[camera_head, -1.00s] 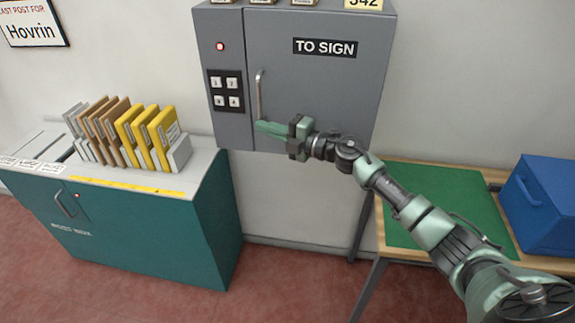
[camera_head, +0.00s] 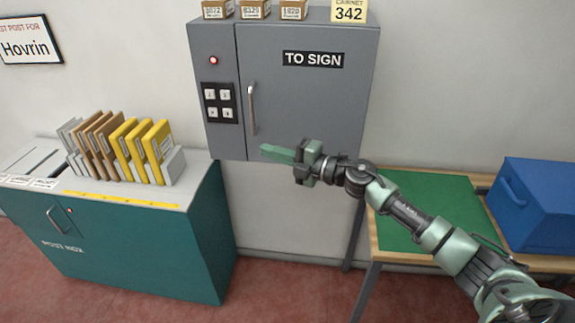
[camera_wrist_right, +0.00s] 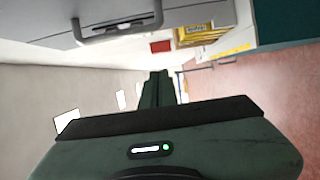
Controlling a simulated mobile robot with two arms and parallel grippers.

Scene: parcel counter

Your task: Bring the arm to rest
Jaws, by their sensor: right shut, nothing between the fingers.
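My right gripper (camera_head: 275,152) is shut and empty. In the head view it is in front of the lower edge of the grey cabinet (camera_head: 320,110), just below the door handle (camera_head: 252,108). Its green fingers point left and look apart from the handle. In the right wrist view the closed fingers (camera_wrist_right: 157,88) show in the middle, with the cabinet handle (camera_wrist_right: 118,27) above them. The cabinet door is closed. My left gripper is not in view.
A teal post box (camera_head: 130,245) with yellow, brown and grey files (camera_head: 125,150) stands at the left. A table with a green mat (camera_head: 415,210) and a blue box (camera_head: 540,205) stands at the right, beneath my right arm. Small boxes (camera_head: 255,10) sit on the cabinet.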

